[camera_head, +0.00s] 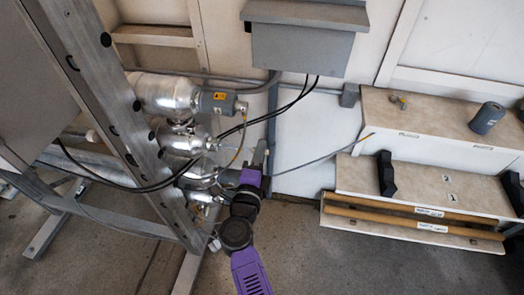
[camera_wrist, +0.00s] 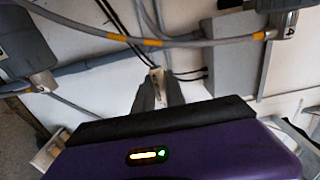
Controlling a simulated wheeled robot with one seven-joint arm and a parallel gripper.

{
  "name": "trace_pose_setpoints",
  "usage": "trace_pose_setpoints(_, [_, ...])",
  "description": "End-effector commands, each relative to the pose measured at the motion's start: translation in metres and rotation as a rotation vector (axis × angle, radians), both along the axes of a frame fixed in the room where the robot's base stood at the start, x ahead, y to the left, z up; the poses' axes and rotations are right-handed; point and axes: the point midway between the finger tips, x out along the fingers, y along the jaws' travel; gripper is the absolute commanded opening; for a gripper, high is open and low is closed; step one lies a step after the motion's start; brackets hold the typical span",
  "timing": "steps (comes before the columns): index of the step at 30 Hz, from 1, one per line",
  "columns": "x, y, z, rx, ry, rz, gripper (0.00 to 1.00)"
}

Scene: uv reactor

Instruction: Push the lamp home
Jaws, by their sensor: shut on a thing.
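My gripper (camera_head: 259,153) is beside the steel vessels, to the right of the lower ones. In the wrist view its two grey fingers (camera_wrist: 157,88) are shut on a small pale piece (camera_wrist: 156,75). This may be the lamp's end or a plug; I cannot tell which. No long lamp tube shows clearly in the grip. The upper steel vessel (camera_head: 165,94) has a grey end housing (camera_head: 218,103) with a yellow warning label. Lower vessels (camera_head: 183,139) sit beneath it, partly hidden by the frame and cables. Any lamp inside them is hidden.
Black cables hang from a grey cabinet (camera_head: 302,47) past my gripper. A metal frame (camera_head: 112,110) stands at left. At right, a bench (camera_head: 440,120) holds a dark cup (camera_head: 487,118); black supports (camera_head: 386,174) and labelled tan rods (camera_head: 400,218) lie lower. The front floor is clear.

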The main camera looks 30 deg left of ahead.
Motion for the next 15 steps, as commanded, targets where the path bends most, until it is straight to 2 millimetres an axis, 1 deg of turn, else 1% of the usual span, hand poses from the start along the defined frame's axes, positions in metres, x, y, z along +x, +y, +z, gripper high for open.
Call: trace_pose_setpoints(15, [-0.009, 0.033, 0.0, 0.002, 0.0, 0.002, 0.0])
